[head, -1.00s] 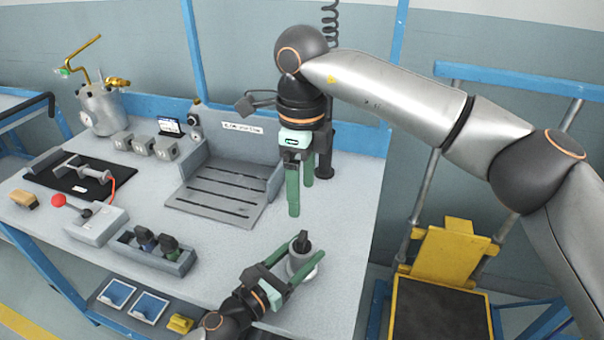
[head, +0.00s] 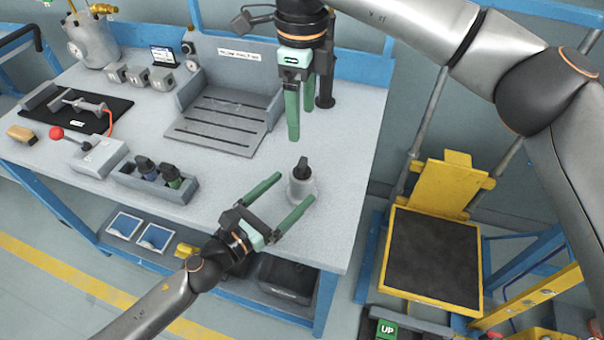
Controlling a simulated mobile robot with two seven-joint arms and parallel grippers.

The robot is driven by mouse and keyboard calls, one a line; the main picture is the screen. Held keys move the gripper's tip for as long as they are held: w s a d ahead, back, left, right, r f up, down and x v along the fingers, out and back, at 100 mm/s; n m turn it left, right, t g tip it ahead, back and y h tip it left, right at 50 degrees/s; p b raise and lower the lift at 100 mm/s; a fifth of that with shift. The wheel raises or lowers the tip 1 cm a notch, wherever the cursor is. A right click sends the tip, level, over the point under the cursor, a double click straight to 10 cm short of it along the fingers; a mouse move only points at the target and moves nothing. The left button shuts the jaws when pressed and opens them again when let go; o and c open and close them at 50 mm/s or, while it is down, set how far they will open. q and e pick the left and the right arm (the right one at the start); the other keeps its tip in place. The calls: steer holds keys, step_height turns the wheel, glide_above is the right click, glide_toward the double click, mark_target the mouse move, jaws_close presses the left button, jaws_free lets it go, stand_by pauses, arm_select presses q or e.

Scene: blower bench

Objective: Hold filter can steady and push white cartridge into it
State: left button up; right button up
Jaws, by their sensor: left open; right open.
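A small grey can with a black knob-like top (head: 302,184) stands upright near the bench's front right; I take it for the filter can. My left gripper (head: 296,188) is open, its green fingers pointing at the can, with the tips close to its near sides. I cannot tell if they touch it. My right gripper (head: 301,124) is open and empty, fingers pointing down, behind and above the can in the picture. I cannot make out a separate white cartridge.
A slotted grey fixture (head: 222,122) stands behind left. A grey holder (head: 156,182) with dark-topped items and a red-knobbed lever box (head: 97,156) are further left. A black post (head: 325,90) stands behind my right gripper. The bench right of the can is clear.

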arm_select(q)
steer(key=v, duration=0.7)
steer(key=shift+a, duration=0.1)
steer(key=shift+s, duration=0.1)
